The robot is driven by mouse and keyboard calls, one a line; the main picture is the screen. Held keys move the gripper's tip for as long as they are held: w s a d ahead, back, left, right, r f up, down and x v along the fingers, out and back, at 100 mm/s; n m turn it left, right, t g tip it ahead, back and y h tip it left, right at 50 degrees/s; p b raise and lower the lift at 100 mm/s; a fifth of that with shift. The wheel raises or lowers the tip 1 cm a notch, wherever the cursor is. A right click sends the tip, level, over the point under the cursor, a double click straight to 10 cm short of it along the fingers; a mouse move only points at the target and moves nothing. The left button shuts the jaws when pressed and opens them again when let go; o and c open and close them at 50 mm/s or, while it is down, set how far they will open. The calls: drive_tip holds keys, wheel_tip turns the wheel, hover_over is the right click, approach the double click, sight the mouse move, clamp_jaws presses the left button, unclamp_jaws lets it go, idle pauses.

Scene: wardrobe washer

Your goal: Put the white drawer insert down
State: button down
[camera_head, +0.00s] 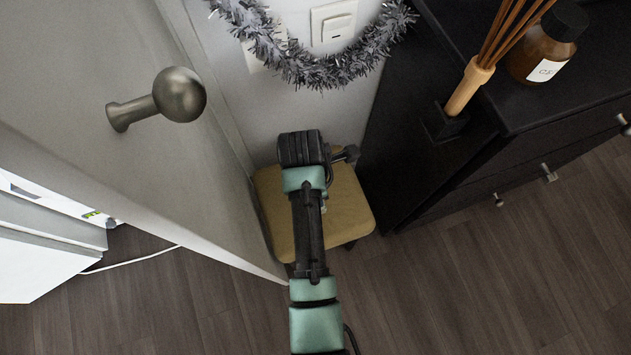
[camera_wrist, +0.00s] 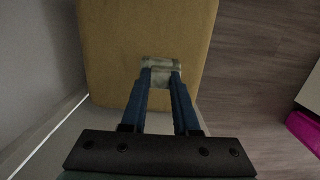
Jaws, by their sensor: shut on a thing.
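The white drawer insert (camera_wrist: 160,63) shows in the wrist view as a small pale, greyish piece at my fingertips. My gripper (camera_wrist: 160,75) is shut on it, with one blue finger at each side. The piece is over the yellow-tan stool top (camera_wrist: 112,45), near its front edge. I cannot tell whether it touches the stool. In the head view the stool (camera_head: 345,215) stands below my arm, and the arm covers its middle. The insert and the fingertips cannot be made out there.
A white door with a round metal knob (camera_head: 180,94) is close on the left. A black dresser (camera_head: 420,150) stands on the right, with a reed diffuser bottle (camera_head: 540,45) on top. Silver tinsel (camera_head: 300,65) hangs on the wall behind. Wooden floor (camera_head: 480,290) is clear in front.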

drive_tip(key=shift+f+b, duration=0.75)
drive_tip(key=shift+f, duration=1.1)
drive_tip(key=shift+f, duration=0.15)
drive_tip(key=c, duration=0.7)
unclamp_jaws()
drive_tip(key=shift+o, duration=0.2)
wheel_tip(320, 180, up, 12)
drive_tip(key=a+p, duration=0.1)
drive_tip(key=p, duration=0.3)
drive_tip(key=shift+s+p, duration=0.2)
drive_tip(key=shift+p, duration=0.1)
